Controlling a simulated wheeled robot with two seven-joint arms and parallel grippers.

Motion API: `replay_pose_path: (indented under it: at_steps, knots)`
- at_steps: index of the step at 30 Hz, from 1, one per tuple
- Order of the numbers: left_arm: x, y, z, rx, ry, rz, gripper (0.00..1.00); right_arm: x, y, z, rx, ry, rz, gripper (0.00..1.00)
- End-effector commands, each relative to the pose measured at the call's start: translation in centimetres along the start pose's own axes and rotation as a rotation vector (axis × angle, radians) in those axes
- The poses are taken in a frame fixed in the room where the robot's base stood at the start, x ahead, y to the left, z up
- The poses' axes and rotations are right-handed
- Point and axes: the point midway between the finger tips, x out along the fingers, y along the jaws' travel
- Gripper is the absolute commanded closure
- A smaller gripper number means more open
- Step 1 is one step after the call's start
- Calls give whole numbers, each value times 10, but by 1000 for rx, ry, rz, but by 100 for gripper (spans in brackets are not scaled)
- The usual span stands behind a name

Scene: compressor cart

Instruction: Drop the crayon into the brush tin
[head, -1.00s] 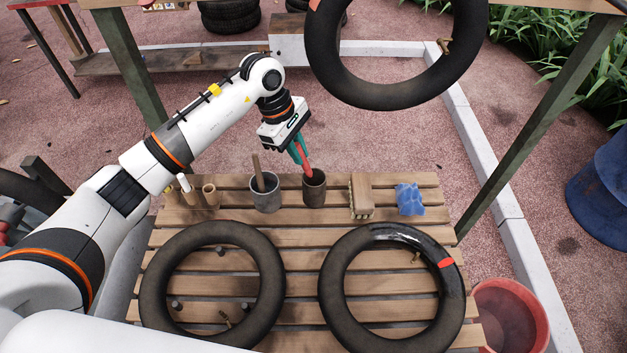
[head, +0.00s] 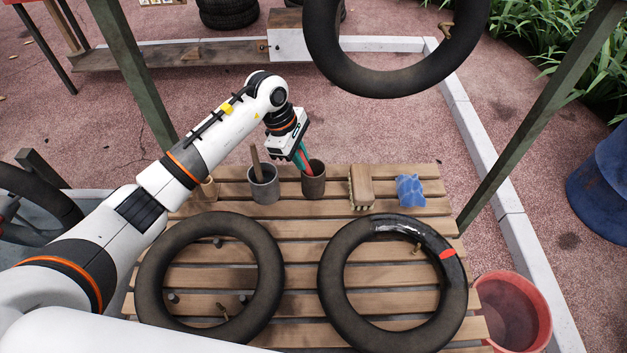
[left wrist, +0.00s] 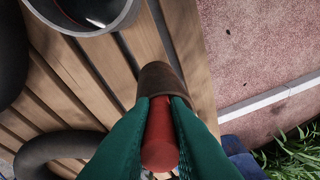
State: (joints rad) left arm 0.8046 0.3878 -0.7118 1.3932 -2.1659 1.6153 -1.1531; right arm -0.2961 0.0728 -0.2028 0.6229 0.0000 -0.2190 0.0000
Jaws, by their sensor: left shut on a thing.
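My left gripper (head: 304,161) is shut on the red crayon (left wrist: 160,146), which sits between its green fingers. The fingertips are at the mouth of a brown tin (head: 314,184), and the crayon's lower end points into it. The tin's dark rim also shows just beyond the fingers in the left wrist view (left wrist: 160,80). The crayon's lower end is hidden, so I cannot tell whether it touches the tin's inside. A grey tin (head: 264,190) with a wooden handle standing in it is just left of the brown tin. My right gripper is not in view.
The slatted wooden table (head: 300,255) holds two black tyre tubes at the front. A wooden brush (head: 361,186) and a blue cloth (head: 410,191) lie right of the brown tin. Another tube (head: 395,85) hangs above the far side. A red bucket (head: 540,325) stands at right.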

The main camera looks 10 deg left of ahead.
Motion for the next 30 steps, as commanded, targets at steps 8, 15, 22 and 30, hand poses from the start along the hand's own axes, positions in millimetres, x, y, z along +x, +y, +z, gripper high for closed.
replay_pose_path:
  at_steps: [8,15,22,30]
  knots:
    - [-1,0,0,1,1,0,60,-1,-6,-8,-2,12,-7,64]
    - [-1,0,0,1,0,0,60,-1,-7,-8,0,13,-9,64]
    - [-24,-1,1,2,-1,-5,60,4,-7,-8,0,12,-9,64]
    - [-81,-1,1,2,-2,-5,60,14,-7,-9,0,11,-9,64]
